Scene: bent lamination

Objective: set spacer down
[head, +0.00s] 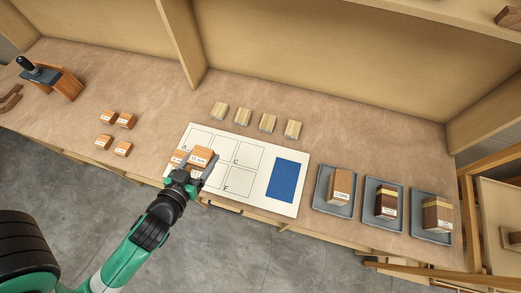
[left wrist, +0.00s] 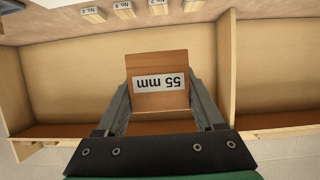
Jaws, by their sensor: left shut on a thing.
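My left gripper (head: 197,167) is over the lower left of the white sheet (head: 256,204), which has outlined, lettered squares and a blue rectangle. It is shut on an orange-brown wooden spacer (head: 202,155). In the left wrist view the spacer (left wrist: 160,72) sits between the two fingers, its white label reading "55 mm" upside down. Another orange-brown piece (head: 178,156) shows just left of the held spacer. The gripper hides some squares, and I cannot tell whether the spacer touches the sheet. My right gripper is not in view.
Several small orange blocks (head: 125,120) lie left of the sheet. Several pale blocks (head: 268,122) stand behind it. Three grey trays (head: 333,208) with wooden blocks are on the right. A dark-handled tool (head: 38,72) is far left. A shelf divider (head: 181,42) rises at the back.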

